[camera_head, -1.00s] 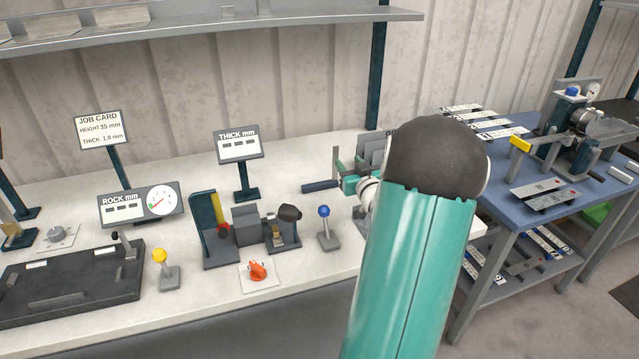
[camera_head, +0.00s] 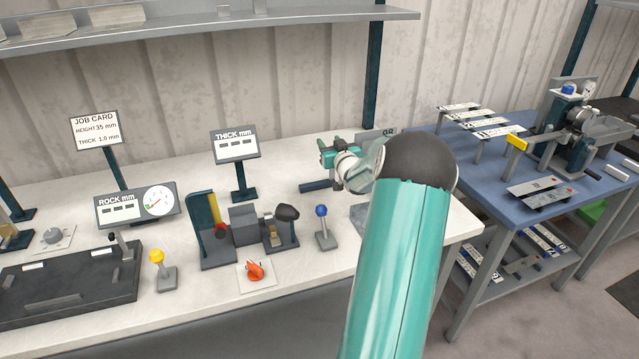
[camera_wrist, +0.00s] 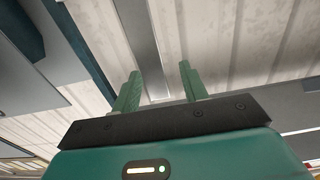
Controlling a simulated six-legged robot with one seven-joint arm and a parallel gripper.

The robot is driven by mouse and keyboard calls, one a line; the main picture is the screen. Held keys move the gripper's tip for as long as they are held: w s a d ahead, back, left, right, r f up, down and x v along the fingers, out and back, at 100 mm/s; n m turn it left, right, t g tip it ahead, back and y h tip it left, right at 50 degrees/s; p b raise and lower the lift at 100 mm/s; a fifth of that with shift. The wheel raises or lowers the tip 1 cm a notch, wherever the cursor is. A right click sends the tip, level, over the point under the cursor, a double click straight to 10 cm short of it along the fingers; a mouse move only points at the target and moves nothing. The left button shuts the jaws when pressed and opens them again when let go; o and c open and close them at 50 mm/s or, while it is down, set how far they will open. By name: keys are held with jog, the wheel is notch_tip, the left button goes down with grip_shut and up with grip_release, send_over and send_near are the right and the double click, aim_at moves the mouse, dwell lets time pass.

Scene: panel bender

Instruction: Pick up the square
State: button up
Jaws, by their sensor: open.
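My gripper (camera_head: 324,154) is above the back of the white bench, left of my teal forearm. In the wrist view its two green fingers (camera_wrist: 158,85) stand apart with nothing between them, against the wall. A dark blue bar (camera_head: 314,186) lies on the bench just below the gripper. A dark upright piece by its right end is partly covered by my wrist. This may be the square, but I cannot tell for sure. The wrist view does not show it.
A blue-knobbed lever (camera_head: 322,228), a thickness display (camera_head: 237,144) and a clamp-like gauge (camera_head: 243,228) stand left of my arm. A grey plate (camera_head: 361,214) is half hidden by my forearm. A blue table (camera_head: 470,190) with parts is at right. A shelf (camera_head: 200,30) hangs above.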

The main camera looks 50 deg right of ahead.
grip_shut()
jog(key=shift+r, duration=0.2)
